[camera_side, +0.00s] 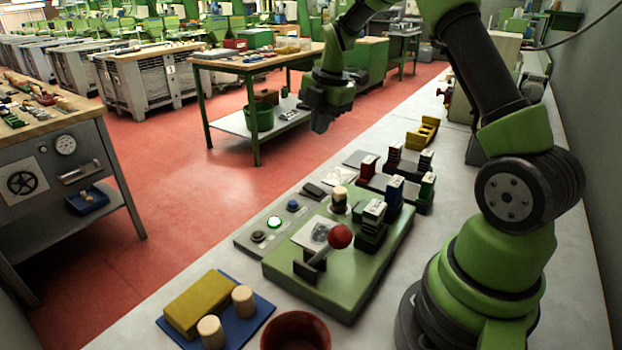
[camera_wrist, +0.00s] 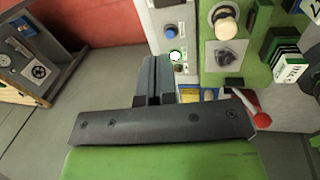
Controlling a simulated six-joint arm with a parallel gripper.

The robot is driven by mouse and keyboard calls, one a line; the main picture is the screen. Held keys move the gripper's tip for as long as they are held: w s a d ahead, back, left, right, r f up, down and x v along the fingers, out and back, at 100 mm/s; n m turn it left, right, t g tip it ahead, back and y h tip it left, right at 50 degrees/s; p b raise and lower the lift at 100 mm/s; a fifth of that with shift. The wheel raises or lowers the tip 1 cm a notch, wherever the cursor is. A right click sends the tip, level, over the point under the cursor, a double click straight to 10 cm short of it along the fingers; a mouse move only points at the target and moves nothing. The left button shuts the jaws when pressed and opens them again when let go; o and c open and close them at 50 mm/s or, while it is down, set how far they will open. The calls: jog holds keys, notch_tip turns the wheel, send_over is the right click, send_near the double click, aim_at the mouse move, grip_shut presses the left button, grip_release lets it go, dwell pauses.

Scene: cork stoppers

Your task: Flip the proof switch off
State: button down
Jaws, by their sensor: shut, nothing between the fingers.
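A grey control strip (camera_side: 254,240) lies on the pale bench along the left side of a green board. It carries a white lit button with a green rim (camera_side: 273,222), a dark round button (camera_side: 258,236), a blue button (camera_side: 293,205) and a dark block (camera_side: 315,190). Which of these is the proof switch I cannot tell. In the wrist view the blue button (camera_wrist: 170,32) and the lit button (camera_wrist: 175,57) show just beyond my fingers. My gripper (camera_side: 321,123) is shut and empty, raised above and behind the strip, apart from it.
The green board (camera_side: 335,290) holds a red-ball lever (camera_side: 340,237), a cork-topped piece (camera_side: 339,198) and several stamp-like blocks. A blue mat (camera_side: 257,318) with a yellow block and two corks lies in front, beside a red bowl (camera_side: 296,331). Yellow blocks (camera_side: 423,133) stand farther back.

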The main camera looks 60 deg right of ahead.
aim_at(314, 189)
jog(key=shift+d+f+n, duration=0.3)
jog(key=shift+d+f, duration=0.05)
jog(key=shift+f, duration=0.15)
jog(key=shift+f, duration=0.1)
jog(key=x, duration=1.3)
jog(key=shift+f, duration=0.4)
jog(key=shift+w+f, duration=0.15)
jog(key=shift+f, duration=0.1)
jog(key=shift+s+r, duration=0.1)
jog(key=shift+s, duration=0.75)
